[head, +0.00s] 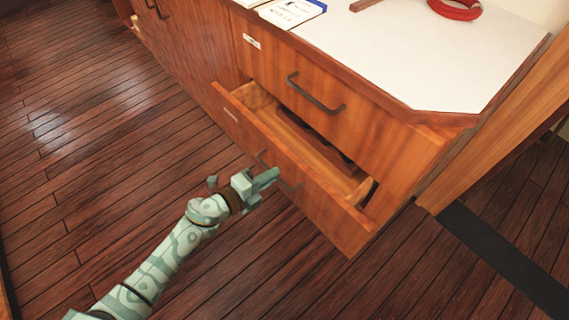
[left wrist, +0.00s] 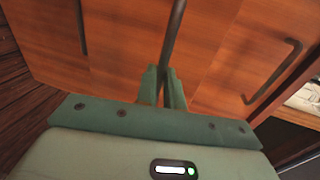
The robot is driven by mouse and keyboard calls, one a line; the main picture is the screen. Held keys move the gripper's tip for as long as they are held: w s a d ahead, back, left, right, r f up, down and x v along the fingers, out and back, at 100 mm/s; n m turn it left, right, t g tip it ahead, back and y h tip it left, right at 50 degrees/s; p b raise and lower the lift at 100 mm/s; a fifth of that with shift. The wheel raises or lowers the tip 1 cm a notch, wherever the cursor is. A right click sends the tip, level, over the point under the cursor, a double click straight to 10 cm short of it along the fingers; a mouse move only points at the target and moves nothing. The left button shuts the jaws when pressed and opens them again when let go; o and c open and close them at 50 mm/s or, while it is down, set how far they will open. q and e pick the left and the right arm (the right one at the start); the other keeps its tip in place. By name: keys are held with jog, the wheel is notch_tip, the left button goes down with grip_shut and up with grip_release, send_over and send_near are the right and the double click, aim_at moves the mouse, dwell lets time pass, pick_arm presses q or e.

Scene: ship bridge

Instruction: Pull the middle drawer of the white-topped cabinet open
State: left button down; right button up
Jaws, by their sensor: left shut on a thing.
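The white-topped cabinet (head: 330,190) fills the middle and right of the head view. The drawer below its top drawer (head: 300,170) stands partly pulled out, with its inside showing. Its dark bar handle (head: 290,187) is on the front. My left gripper (head: 268,178) is at this handle. In the left wrist view the fingers (left wrist: 165,88) are shut on the dark handle bar (left wrist: 174,35). Part of the handle is hidden behind the gripper in the head view. My right gripper is not in view.
The closed top drawer has its own handle (head: 314,94). The white top (head: 400,50) carries a red ring (head: 455,9) and a white-and-blue printed item (head: 292,12). The dark plank floor (head: 100,140) is clear in front of the cabinet.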

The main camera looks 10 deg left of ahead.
pick_arm(q)
jog(key=f+v, duration=0.2)
jog(key=v, duration=0.8)
jog(key=f+p+v, duration=0.1)
jog(key=f+v, duration=0.1)
jog(key=v, duration=0.8)
jog(key=shift+v, duration=0.85)
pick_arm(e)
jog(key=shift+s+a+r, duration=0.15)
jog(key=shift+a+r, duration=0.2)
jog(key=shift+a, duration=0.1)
pick_arm(q)
jog(key=shift+f, duration=0.35)
jog(key=c, duration=1.5)
grip_release()
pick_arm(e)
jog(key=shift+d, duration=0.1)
pick_arm(q)
jog(key=shift+s, duration=0.1)
